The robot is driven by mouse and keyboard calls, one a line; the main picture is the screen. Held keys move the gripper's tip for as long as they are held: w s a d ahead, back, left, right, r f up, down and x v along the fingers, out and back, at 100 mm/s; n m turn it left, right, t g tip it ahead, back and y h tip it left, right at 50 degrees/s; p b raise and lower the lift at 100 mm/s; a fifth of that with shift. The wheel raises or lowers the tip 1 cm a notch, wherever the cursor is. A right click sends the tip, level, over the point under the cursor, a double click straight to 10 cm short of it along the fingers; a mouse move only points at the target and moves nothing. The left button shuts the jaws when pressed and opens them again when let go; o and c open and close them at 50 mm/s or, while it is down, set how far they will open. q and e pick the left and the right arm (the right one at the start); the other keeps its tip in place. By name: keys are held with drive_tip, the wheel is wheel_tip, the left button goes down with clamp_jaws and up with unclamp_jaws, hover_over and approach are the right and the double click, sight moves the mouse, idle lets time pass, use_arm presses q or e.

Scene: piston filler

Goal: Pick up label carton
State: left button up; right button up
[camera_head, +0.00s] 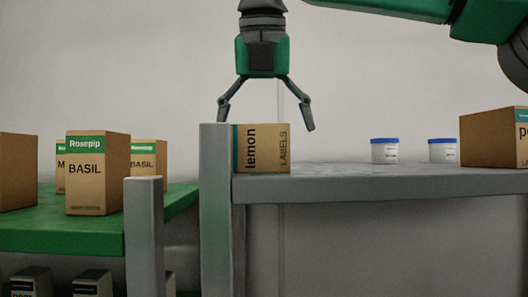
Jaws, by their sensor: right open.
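A small brown carton (263,149) printed "lemon LABELS" with a teal stripe lies at the left end of the grey table; its text runs sideways. My right gripper (266,119) hangs fingers down directly above this carton. Its two fingers are spread wide, one toward each side of the carton, and nothing is held. I cannot tell whether the fingertips are in front of, behind or level with the carton. My left gripper is not in view.
A grey post (215,210) stands at the table's left end, partly beside the carton. Two blue-lidded white tubs (385,151) and a larger carton (490,138) stand to the right on the grey table (390,184). Basil cartons (92,172) stand on a green surface (60,232) at left.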

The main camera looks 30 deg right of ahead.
sight(251, 140)
drive_tip(key=shift+w+a+f, duration=0.2)
drive_tip(key=shift+w+f, duration=0.05)
drive_tip(key=shift+f, duration=0.25)
drive_tip(key=shift+w+a+f, duration=0.15)
drive_tip(key=shift+w+f, duration=0.05)
drive_tip(key=shift+f, duration=0.3)
drive_tip(key=shift+w+a+f, duration=0.2)
drive_tip(key=shift+w+a, duration=0.1)
drive_tip(key=shift+w, duration=0.15)
drive_tip(key=shift+s+d, duration=0.25)
drive_tip(key=shift+s, duration=0.05)
drive_tip(key=shift+d, duration=0.4)
drive_tip(key=c, duration=1.2)
drive_tip(key=shift+a, duration=0.2)
drive_tip(key=shift+w+r, duration=0.1)
drive_tip(key=shift+r, duration=0.15)
drive_tip(key=shift+c, duration=0.6)
wheel_tip(251, 140, up, 10)
drive_tip(key=shift+f, duration=0.25)
drive_tip(key=shift+c, duration=0.5)
